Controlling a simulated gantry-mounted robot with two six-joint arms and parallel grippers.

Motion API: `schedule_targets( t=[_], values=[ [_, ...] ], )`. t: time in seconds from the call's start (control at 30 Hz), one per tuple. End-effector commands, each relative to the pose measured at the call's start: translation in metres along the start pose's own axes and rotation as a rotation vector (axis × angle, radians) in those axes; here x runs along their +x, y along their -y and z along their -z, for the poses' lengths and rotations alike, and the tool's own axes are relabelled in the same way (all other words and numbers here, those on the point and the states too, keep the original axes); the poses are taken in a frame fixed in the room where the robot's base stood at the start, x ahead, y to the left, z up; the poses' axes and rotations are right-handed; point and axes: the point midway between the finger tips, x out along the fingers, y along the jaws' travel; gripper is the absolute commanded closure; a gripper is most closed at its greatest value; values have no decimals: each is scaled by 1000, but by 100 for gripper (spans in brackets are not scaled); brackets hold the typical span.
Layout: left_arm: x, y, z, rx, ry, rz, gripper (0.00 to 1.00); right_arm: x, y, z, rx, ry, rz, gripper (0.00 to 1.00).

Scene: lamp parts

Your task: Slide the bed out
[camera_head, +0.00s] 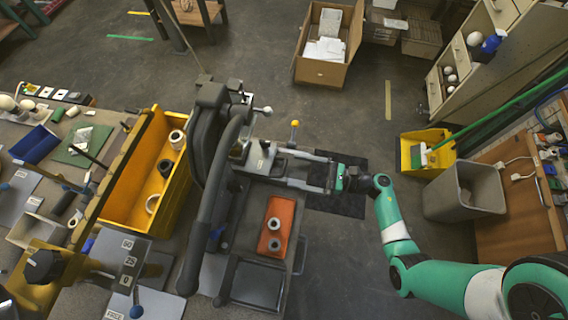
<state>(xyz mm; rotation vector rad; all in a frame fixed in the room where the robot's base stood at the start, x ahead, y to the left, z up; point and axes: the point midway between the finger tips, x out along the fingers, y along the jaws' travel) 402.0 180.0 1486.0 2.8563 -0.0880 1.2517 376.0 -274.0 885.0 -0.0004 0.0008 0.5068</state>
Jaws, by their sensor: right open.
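A dark machine with large curved arms (205,190) stands at the centre. From it a grey bed with rails (300,167) reaches right over a dark mat. A lever with a yellow knob (295,125) rises beside the bed. My right gripper (338,178) is at the right end of the bed, with its arm coming from the lower right. It is open around or beside the bed's end; I cannot tell which, as the fingers are small and partly hidden. My left gripper is not in view.
An orange tray (265,238) with round parts lies in front of the bed. A yellow bin (150,200) stands left of the machine. A grey waste bin (466,188) and yellow dustpan (410,152) stand right. A cardboard box (321,73) lies behind. Floor right of the bed is partly clear.

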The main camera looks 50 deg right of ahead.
Motion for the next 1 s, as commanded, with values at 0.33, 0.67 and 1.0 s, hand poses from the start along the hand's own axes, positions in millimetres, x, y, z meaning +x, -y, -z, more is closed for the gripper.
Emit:
schedule_targets(
  t=[0.33, 0.67, 1.0],
  values=[
    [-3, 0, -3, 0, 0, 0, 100, 49, 0, 0, 0, 1, 0, 0],
    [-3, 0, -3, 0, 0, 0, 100, 50, 1, 0, 0, 1, 2, 14],
    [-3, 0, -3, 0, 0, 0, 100, 50, 0, -1, 0, 2, -1, 76]
  ],
)
